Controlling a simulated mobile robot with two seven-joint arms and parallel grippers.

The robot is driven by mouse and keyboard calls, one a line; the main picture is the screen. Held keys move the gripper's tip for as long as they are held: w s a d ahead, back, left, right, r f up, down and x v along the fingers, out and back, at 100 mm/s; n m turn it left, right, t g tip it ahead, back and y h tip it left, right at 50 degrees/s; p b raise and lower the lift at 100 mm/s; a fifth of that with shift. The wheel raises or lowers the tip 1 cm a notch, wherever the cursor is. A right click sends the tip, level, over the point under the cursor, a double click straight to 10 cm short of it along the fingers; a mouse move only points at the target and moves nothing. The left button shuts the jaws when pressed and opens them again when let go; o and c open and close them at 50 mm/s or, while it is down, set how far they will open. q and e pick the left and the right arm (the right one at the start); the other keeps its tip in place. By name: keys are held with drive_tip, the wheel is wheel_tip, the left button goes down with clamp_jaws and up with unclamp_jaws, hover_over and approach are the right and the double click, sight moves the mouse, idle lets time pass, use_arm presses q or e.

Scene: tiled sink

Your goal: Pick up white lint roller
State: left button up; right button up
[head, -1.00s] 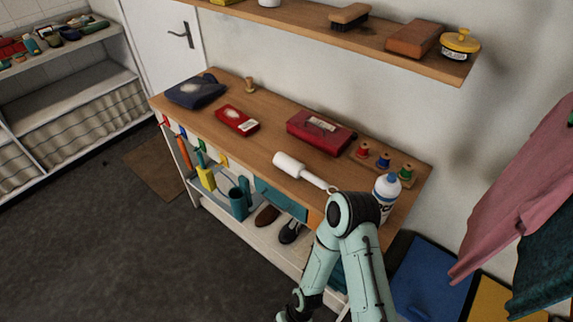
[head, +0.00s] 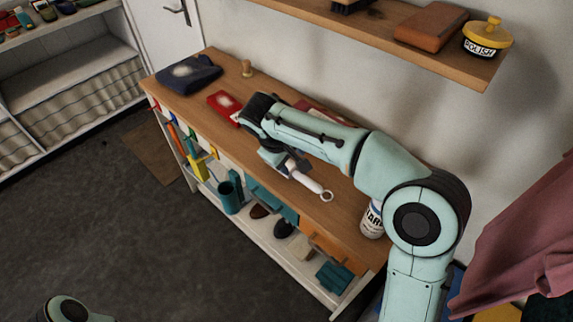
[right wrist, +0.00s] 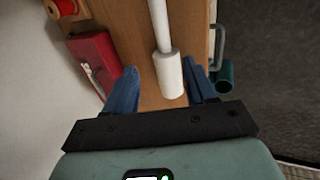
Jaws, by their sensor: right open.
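The white lint roller (head: 308,182) lies on the wooden bench top. In the head view its handle and end ring show, and my right gripper (head: 289,164) covers most of its roller head. In the right wrist view the lint roller (right wrist: 170,76) has its thick head between the two blue fingers of my right gripper (right wrist: 159,72), with its handle pointing up the picture. The fingers are open on both sides of the head; I cannot tell how far above the bench they are. My left gripper is out of view.
A red box (right wrist: 95,60) lies beside the left finger. A red packet (head: 224,105), a dark folded cloth (head: 188,77) and a white bottle (head: 372,220) are on the bench (head: 345,215). A teal cup (head: 231,193) hangs off the front edge. A shelf (head: 440,68) is above.

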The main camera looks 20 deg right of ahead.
hover_over(299, 175)
drive_tip(key=a, duration=0.2)
drive_tip(key=f, duration=0.3)
drive_tip(key=s+f, duration=0.1)
drive_tip(key=f, duration=0.1)
drive_tip(key=shift+d, duration=0.2)
drive_tip(key=shift+a+b+x, duration=0.15)
drive_tip(key=shift+x, duration=1.2)
drive_tip(key=shift+a+b+x, duration=0.1)
drive_tip(key=shift+b+x, duration=0.05)
drive_tip(key=shift+x, duration=1.2)
clamp_jaws()
